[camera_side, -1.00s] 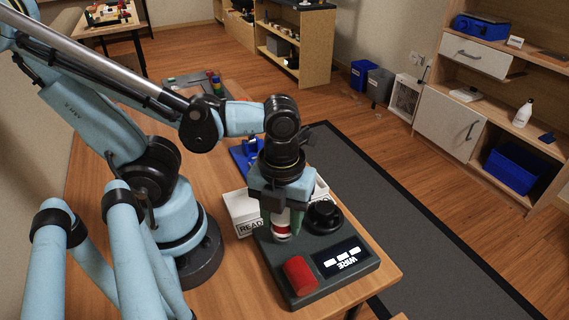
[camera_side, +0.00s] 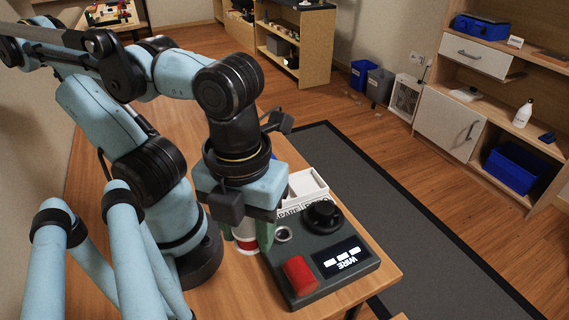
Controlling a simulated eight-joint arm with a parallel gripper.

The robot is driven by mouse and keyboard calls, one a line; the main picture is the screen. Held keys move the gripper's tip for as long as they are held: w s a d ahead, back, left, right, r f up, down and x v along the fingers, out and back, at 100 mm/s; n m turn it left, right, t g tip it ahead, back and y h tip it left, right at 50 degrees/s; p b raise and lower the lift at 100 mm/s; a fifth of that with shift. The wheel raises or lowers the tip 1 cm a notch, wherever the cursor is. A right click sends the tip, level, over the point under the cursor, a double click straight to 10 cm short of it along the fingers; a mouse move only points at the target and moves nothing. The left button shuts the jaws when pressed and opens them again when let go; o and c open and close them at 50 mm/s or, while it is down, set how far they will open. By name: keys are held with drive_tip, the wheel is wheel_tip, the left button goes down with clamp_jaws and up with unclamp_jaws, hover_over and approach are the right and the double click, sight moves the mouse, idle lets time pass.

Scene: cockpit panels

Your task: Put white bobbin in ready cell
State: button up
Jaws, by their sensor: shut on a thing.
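My gripper (camera_side: 250,236) is shut on the white bobbin (camera_side: 246,247), which shows a red band and is partly hidden between the fingers. It is held at the left side of the dark grey panel (camera_side: 330,284), tilted little if at all; its exact height is hard to tell. The white tray (camera_side: 323,186) behind the panel shows its right-hand part with a dark printed label on its front; my gripper hides its left part, so the ready cell is not visible.
The panel carries a round socket (camera_side: 283,234), a black knob (camera_side: 324,215), a red cylinder (camera_side: 300,272) and a lit display (camera_side: 342,259) reading WIRE. The wooden table (camera_side: 230,293) is bare in front of the panel's left side.

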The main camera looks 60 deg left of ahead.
drive_tip(key=shift+s+d+r, duration=0.35)
drive_tip(key=shift+s, duration=0.1)
drive_tip(key=shift+w+d+r+n, duration=0.15)
drive_tip(key=shift+w+r+n, duration=0.15)
drive_tip(key=shift+n, duration=0.2)
drive_tip(key=w+a+r+n, duration=0.1)
drive_tip(key=w+n, duration=0.5)
drive_tip(key=n, duration=0.1)
drive_tip(key=w+a+r+n, duration=0.2)
drive_tip(key=w+n, duration=0.4)
drive_tip(key=w+a+n, duration=1.1)
drive_tip(key=n, duration=0.2)
drive_tip(key=s+d+f+m, duration=0.1)
drive_tip(key=s+d+m, duration=0.3)
drive_tip(key=s+m, duration=0.3)
drive_tip(key=s+d+f+m, duration=0.1)
drive_tip(key=s+d+m, duration=0.4)
drive_tip(key=s+m, duration=0.3)
drive_tip(key=s+d+f+m, duration=0.1)
drive_tip(key=s+d+m, duration=0.4)
drive_tip(key=s+m, duration=0.3)
drive_tip(key=shift+s+m, duration=0.1)
drive_tip(key=shift+m, duration=1.3)
drive_tip(key=shift+s+f+m, duration=0.15)
drive_tip(key=shift+s+m, duration=0.25)
drive_tip(key=shift+m, duration=0.2)
